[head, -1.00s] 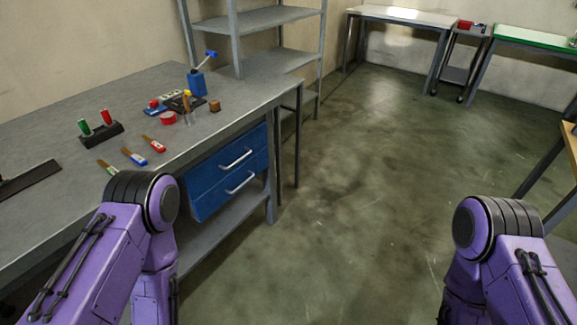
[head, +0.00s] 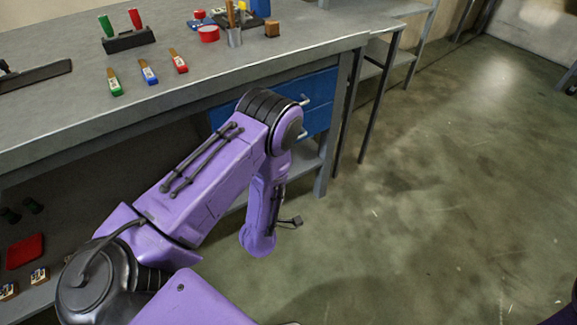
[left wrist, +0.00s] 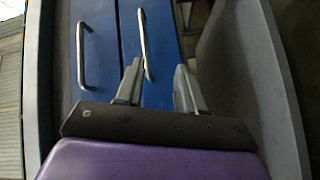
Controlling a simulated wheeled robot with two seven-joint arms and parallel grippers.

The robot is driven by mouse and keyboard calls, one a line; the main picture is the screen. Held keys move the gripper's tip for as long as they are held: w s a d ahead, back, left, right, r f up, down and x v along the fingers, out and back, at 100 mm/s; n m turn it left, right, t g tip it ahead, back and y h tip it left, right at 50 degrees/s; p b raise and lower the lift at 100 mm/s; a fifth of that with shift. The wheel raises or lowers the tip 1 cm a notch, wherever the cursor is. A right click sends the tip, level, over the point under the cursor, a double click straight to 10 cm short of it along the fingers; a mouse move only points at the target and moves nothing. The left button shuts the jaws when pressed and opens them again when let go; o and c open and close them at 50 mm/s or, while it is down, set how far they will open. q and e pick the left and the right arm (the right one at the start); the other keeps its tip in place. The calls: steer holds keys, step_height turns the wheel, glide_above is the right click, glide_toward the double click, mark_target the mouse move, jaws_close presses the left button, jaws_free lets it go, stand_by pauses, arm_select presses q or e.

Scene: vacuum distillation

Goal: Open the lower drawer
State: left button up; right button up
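The blue lower drawer (head: 319,120) is under the grey workbench, partly hidden by my left arm in the head view. Its bar handle (head: 303,134) just shows beside my arm. In the left wrist view the drawers appear turned on their side, and the lower drawer's handle (left wrist: 145,45) is the right one. My left gripper (left wrist: 158,68) is open and empty, facing the drawer front. The handle's near end appears between its fingers, close to the left finger; the depth gap is unclear. The lower drawer looks shut. My right gripper is out of view.
The workbench (head: 300,55) carries brushes, a red container and other small items. A grey shelf (head: 305,165) is below the drawers. The floor (head: 430,220) to the right is clear.

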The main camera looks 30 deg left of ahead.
arm_select(q)
steer(key=w+a+r+n+t+y+b, duration=0.1)
steer(key=w+a, duration=0.3)
steer(key=w, duration=0.7)
steer(key=shift+w+a+r+n+t, duration=0.25)
steer(key=shift+r+n+t, duration=0.15)
steer(key=shift+r+n, duration=0.35)
steer(key=shift+f, duration=0.1)
jaws_close()
